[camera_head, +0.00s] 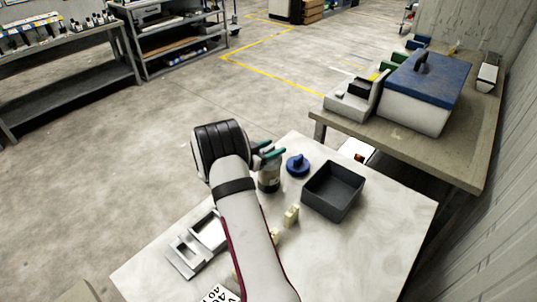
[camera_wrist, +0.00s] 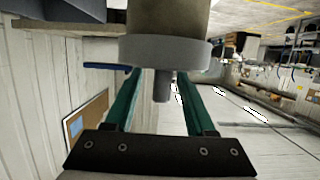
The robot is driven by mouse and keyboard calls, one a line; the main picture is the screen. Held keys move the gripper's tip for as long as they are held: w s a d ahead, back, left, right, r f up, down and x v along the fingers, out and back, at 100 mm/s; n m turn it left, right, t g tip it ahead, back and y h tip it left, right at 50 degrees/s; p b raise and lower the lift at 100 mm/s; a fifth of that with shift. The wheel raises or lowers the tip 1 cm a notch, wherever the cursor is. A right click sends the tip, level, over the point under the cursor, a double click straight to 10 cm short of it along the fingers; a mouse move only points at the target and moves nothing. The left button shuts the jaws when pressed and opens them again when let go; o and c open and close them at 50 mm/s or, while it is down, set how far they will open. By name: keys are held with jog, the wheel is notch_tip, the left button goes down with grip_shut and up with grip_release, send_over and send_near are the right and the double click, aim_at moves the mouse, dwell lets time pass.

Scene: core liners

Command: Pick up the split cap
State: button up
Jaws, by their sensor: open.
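My gripper (camera_head: 271,153) is open, its green fingers level above a bottle-like container (camera_head: 268,178) on the pale table. In the wrist view the gripper (camera_wrist: 158,82) has a finger on each side of a short grey stem (camera_wrist: 162,88). The stem belongs to a round grey cap (camera_wrist: 165,50) on the container, which appears upside down there. I see gaps beside the stem, so it is not gripped. A blue cap with a raised knob (camera_head: 297,165) lies on the table to the right. I cannot make out a split in either cap.
An empty dark tray (camera_head: 333,190) stands to the right of the blue cap. A grey frame (camera_head: 196,243) and small cream blocks (camera_head: 291,215) lie nearer on the table. A bench with a blue-lidded box (camera_head: 422,90) stands behind right.

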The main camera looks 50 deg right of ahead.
jog(key=shift+x, duration=0.9)
jog(key=shift+f, duration=0.1)
grip_shut()
